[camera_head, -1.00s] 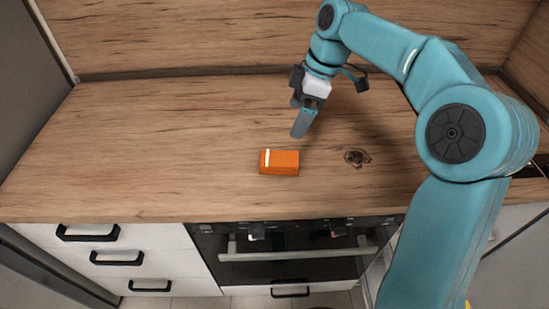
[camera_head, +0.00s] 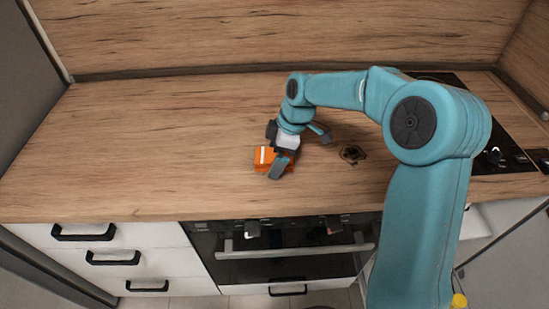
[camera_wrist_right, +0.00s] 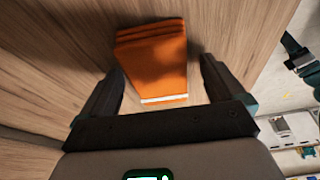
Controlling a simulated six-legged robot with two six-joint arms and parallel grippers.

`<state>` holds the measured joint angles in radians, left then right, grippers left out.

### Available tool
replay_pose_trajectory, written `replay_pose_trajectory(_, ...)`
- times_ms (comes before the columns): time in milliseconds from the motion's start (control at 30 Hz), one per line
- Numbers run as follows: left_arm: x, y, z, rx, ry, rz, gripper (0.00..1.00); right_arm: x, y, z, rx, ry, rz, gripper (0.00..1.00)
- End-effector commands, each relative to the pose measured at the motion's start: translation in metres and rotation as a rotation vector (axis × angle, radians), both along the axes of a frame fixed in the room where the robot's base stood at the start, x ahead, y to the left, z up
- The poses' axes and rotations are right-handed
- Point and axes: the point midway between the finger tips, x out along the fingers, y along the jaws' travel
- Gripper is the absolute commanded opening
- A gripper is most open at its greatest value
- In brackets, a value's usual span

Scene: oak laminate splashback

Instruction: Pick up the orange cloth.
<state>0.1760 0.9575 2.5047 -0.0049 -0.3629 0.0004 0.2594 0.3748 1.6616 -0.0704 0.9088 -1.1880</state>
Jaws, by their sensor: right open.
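The orange cloth (camera_head: 264,154) is folded into a small block with a white stripe and lies on the wooden worktop. My right gripper (camera_head: 280,168) is low over the cloth in the head view and hides its right part. In the right wrist view the cloth (camera_wrist_right: 155,60) lies ahead of and partly between the two fingers of the open right gripper (camera_wrist_right: 165,88), with its striped end nearest the palm. The fingers look apart from the cloth's sides. My left gripper is not in view.
A dark knot-like mark (camera_head: 352,154) shows on the worktop (camera_head: 150,140) to the right. A black hob (camera_head: 490,150) is at the far right. The oven (camera_head: 290,245) and drawers (camera_head: 120,255) are below the front edge. The worktop's left side is clear.

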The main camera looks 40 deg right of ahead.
Motion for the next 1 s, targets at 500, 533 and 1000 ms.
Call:
replay_pose_trajectory(500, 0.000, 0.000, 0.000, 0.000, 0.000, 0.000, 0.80, 0.000, 0.000, 0.000, -0.001, -0.001, 0.000, 0.40)
replay_pose_trajectory(533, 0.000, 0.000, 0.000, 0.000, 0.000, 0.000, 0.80, 0.000, 0.000, 0.000, -0.001, -0.001, 0.000, 0.40)
replay_pose_trajectory(1000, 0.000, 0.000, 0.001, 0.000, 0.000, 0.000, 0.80, 0.001, 0.000, 0.035, -0.002, -0.006, 0.001, 0.40)
